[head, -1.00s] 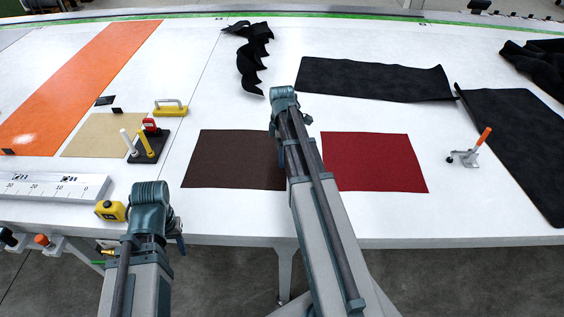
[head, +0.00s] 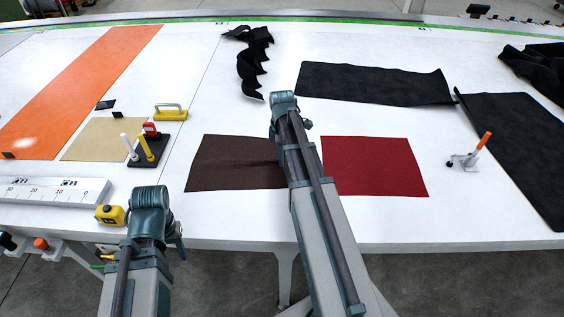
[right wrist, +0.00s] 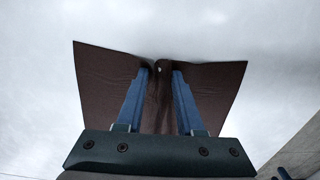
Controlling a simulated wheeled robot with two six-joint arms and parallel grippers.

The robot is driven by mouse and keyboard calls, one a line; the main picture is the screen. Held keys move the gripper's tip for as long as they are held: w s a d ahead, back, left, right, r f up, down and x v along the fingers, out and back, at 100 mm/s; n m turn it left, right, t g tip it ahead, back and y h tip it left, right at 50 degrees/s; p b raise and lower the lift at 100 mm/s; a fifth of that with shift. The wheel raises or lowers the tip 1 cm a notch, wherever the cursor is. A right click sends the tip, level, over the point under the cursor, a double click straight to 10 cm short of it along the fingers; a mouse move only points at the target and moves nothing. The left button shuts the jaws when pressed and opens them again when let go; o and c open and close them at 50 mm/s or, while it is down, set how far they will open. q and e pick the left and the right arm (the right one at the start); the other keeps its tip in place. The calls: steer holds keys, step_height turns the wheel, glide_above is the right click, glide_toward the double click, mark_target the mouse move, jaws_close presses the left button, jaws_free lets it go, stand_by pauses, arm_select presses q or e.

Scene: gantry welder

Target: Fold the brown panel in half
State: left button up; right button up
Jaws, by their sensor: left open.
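The brown panel (head: 235,163) lies on the white table, with wrinkles running toward its right side, where my right arm hides part of it. In the right wrist view the brown panel (right wrist: 105,85) is gathered into a raised crease between the fingers of my right gripper (right wrist: 161,72), which is shut on it at its edge. In the head view that gripper is mostly hidden behind its own arm. My left gripper (head: 179,240) is open near the table's front edge, left of and nearer than the panel; its fingers are mostly hidden by the wrist.
A dark red panel (head: 372,166) lies just right of my right arm. A tool stand (head: 147,150), a yellow-handled tool (head: 171,113) and a tape measure (head: 111,214) are to the left. Black cloths (head: 375,82) lie behind. An orange-handled clamp (head: 470,155) stands at the right.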

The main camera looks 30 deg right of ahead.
jaws_close()
steer(key=shift+r, duration=0.1)
stand_by(0.3)
